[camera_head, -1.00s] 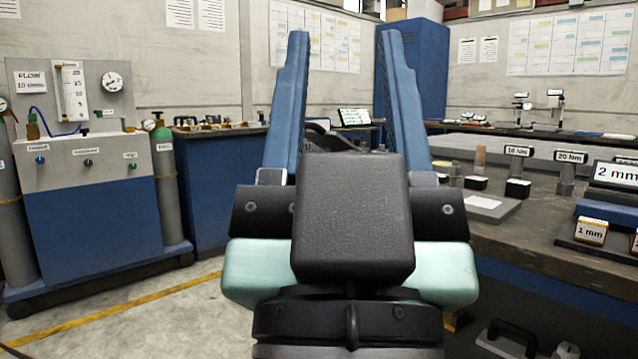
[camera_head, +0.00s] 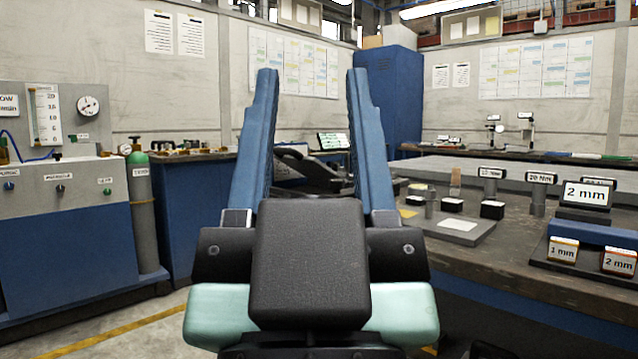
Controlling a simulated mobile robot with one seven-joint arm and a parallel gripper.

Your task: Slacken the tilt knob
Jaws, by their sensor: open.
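My gripper (camera_head: 312,80) is large in the middle of the view. Its two blue fingers point up and away, wide apart, with nothing between their tips. A dark device (camera_head: 310,168) shows partly between and behind the fingers, on the bench beyond. I cannot make out a tilt knob on it. In the far right background, small microscope-like stands (camera_head: 527,128) stand on a back bench, too small to show any knob.
A workbench (camera_head: 490,262) on the right carries signs, small blocks and a blue stand marked 2 mm (camera_head: 585,193). A blue gas cabinet (camera_head: 70,240) with a green-topped cylinder (camera_head: 143,210) stands at left. A blue locker (camera_head: 392,90) is behind. Some floor is clear at lower left.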

